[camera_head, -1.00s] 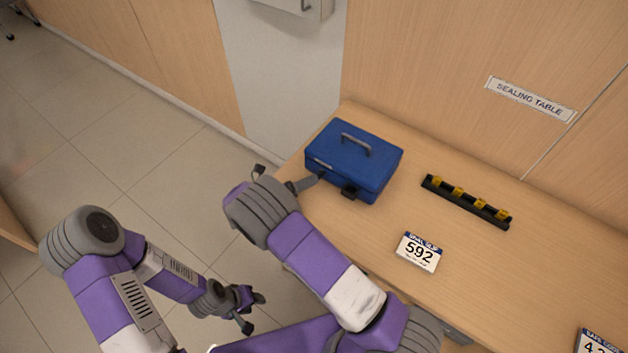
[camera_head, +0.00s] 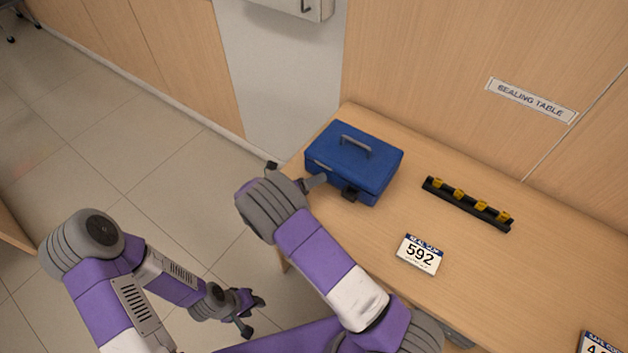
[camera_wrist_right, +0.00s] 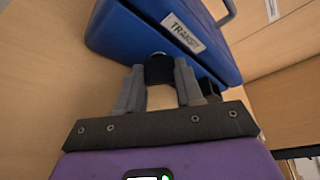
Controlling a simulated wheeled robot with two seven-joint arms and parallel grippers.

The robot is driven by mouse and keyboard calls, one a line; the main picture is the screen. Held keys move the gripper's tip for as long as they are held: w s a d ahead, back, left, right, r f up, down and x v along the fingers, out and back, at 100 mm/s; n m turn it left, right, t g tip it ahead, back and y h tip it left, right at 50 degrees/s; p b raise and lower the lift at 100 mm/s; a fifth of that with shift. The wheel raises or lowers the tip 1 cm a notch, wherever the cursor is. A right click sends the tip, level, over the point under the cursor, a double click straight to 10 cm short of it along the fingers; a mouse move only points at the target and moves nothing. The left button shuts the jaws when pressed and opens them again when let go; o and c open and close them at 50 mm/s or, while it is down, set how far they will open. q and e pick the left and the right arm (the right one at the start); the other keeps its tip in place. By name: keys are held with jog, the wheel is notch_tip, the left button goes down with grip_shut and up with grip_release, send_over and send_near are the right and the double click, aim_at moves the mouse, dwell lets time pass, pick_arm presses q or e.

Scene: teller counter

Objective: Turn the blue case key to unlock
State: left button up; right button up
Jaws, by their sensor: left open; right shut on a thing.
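The blue case (camera_head: 340,155) sits closed on the wooden table, its grey handle on top. It also shows in the right wrist view (camera_wrist_right: 130,30), with a label reading TRANSIT on its front. My right gripper (camera_wrist_right: 160,80) is at the case's front face, shut on the black key head (camera_wrist_right: 158,68). The key's shaft and lock are mostly hidden behind the head. In the head view the right fingertips are partly hidden by my wrist. My left gripper (camera_head: 250,312) is open and empty, low over the floor, away from the table.
A black latch (camera_head: 350,194) protrudes from the case front. A black rack with several yellow pieces (camera_head: 467,203) lies right of the case. A card reading 592 (camera_head: 419,254) lies nearer. The table (camera_head: 520,270) is clear between them. A wall stands close behind.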

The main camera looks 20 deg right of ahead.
jog(key=shift+r+m, duration=0.1)
jog(key=shift+m, duration=0.2)
jog(key=shift+r+m+t+y+p, duration=0.1)
jog(key=shift+m+t+y+p, duration=0.3)
jog(key=shift+m+y+p, duration=0.25)
jog(key=shift+s+m+t+y, duration=0.1)
jog(key=shift+m+t+y, duration=0.3)
jog(key=shift+m, duration=0.55)
jog(key=shift+d+m+t+y+b, duration=0.1)
jog(key=shift+m+t+y+b, duration=0.3)
jog(key=shift+m, duration=0.5)
jog(key=shift+s+m+t+y+b, duration=0.1)
jog(key=shift+m+t+y+b, duration=0.4)
jog(key=shift+m+b, duration=0.6)
jog(key=o, duration=1)
jog(key=shift+o, duration=0.2)
